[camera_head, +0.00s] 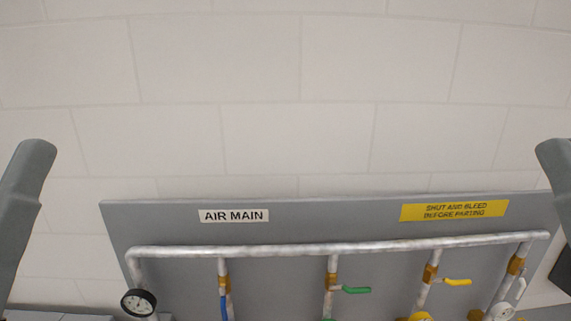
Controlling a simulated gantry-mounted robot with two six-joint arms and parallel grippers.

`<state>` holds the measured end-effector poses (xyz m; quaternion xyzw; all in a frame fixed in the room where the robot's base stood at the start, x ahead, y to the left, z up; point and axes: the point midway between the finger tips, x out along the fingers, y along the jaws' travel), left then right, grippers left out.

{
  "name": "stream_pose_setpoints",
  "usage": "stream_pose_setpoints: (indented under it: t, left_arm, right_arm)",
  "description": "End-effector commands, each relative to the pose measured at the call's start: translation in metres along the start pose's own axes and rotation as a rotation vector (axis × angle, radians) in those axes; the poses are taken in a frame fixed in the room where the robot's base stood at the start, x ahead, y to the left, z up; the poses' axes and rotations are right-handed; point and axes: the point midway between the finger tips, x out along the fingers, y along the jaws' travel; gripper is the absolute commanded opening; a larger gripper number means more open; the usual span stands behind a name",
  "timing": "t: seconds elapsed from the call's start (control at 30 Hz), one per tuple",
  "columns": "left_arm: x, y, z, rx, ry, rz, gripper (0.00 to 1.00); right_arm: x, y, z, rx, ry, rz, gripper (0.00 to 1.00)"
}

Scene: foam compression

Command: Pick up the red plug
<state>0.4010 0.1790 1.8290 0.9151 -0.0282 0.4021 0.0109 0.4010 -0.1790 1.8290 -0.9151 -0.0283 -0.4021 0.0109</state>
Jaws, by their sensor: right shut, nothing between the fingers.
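I see no red plug in the head view. Two grey links of my arms show, one at the left edge and one at the right edge. I cannot make out any gripper fingers on either arm, and nothing is seen held.
A grey panel (330,220) on a white block wall (260,60) carries an "AIR MAIN" label (234,216), a yellow warning label (454,210) and a horizontal pipe (340,248). Branch pipes have blue (224,308), green (356,290) and yellow (457,282) handles. A gauge (138,303) is lower left.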

Motion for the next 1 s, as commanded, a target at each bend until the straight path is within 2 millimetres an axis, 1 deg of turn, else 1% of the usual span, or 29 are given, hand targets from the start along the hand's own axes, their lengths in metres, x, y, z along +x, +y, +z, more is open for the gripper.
stream_pose_setpoints:
  t: [0.03,0.13,0.33,0.47,0.5,0.57,0.6,0.7,1.0]
  left_arm:
    - [0.0031,0.0,-0.0024,0.0,-0.002,0.0,0.5]
    - [-0.0001,0.0,0.0008,0.0,-0.002,0.0,0.5]
    - [-0.0004,0.0,0.0012,0.0,-0.002,0.0,0.5]
    - [-0.0003,0.0,0.001,0.0,-0.002,0.0,0.5]
    - [-0.0003,0.0,0.0009,0.0,-0.002,0.0,0.5]
    - [-0.0003,0.0,0.0008,0.0,-0.002,0.0,0.5]
    - [-0.0002,0.0,0.0008,0.0,-0.002,0.0,0.5]
    - [-0.0002,0.0,0.0007,0.0,-0.002,0.0,0.5]
    - [-0.0001,0.0,0.0006,0.0,-0.001,0.0,0.5]
  right_arm:
    - [0.0031,0.0,-0.0024,0.0,-0.001,0.0,0.0]
    - [-0.0001,0.0,0.0008,0.0,-0.002,0.0,0.0]
    - [-0.0004,0.0,0.0012,0.0,-0.002,0.0,0.0]
    - [-0.0003,0.0,0.001,0.0,-0.002,0.0,0.23]
    - [-0.0003,0.0,0.0009,0.0,-0.002,0.0,0.31]
    - [-0.0002,0.0,0.0009,0.0,-0.002,0.0,0.41]
    - [-0.0002,0.0,0.0008,0.0,-0.002,0.0,0.49]
    - [-0.0002,0.0,0.0007,0.0,-0.002,0.0,0.64]
    - [-0.0001,0.0001,0.0006,-0.015,-0.001,0.0,0.64]
